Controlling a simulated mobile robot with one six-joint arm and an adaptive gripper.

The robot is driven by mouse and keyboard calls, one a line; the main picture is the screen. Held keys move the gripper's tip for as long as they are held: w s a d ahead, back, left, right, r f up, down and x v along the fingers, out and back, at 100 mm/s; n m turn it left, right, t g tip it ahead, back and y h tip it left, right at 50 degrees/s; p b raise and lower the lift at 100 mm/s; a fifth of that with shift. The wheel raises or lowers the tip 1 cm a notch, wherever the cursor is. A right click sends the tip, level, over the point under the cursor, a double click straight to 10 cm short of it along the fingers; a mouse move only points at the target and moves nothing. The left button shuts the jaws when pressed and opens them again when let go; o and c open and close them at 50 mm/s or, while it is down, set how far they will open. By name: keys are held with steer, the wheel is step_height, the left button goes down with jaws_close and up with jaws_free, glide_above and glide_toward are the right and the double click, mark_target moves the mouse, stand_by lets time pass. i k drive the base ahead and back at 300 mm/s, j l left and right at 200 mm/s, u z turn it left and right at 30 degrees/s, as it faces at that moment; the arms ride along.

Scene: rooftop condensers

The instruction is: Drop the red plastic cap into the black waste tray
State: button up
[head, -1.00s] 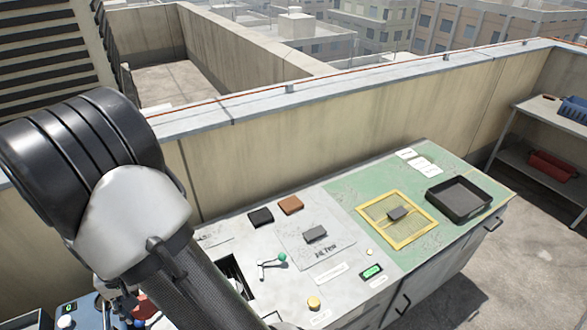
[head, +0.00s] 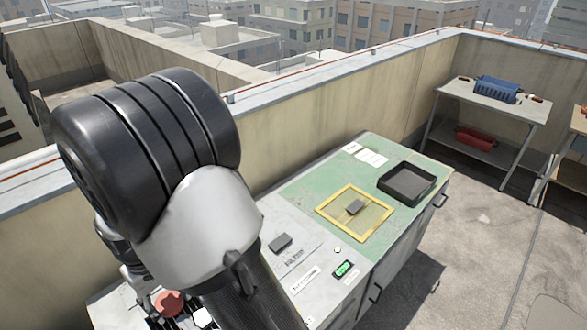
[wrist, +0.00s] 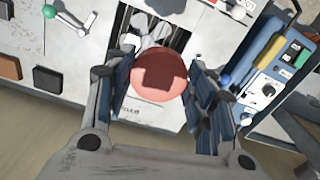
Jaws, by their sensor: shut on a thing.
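The red plastic cap (wrist: 160,72) is a round red disc between my gripper's fingers in the wrist view. My gripper (wrist: 160,90) is shut on it, with one finger on each side. In the head view the cap (head: 168,303) shows at the lower left, partly behind my arm; the gripper there is mostly hidden. The black waste tray (head: 436,184) is a shallow square tray on the green right end of the bench, well to the right of the cap. Its visible floor looks empty.
Another grey block (head: 280,243) sits on the grey surface. White cards (head: 372,158) lie behind. In the wrist view, a blue instrument box (wrist: 262,92) stands at the right.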

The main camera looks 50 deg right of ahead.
mark_target(410, 186)
steer(key=z, duration=2.65)
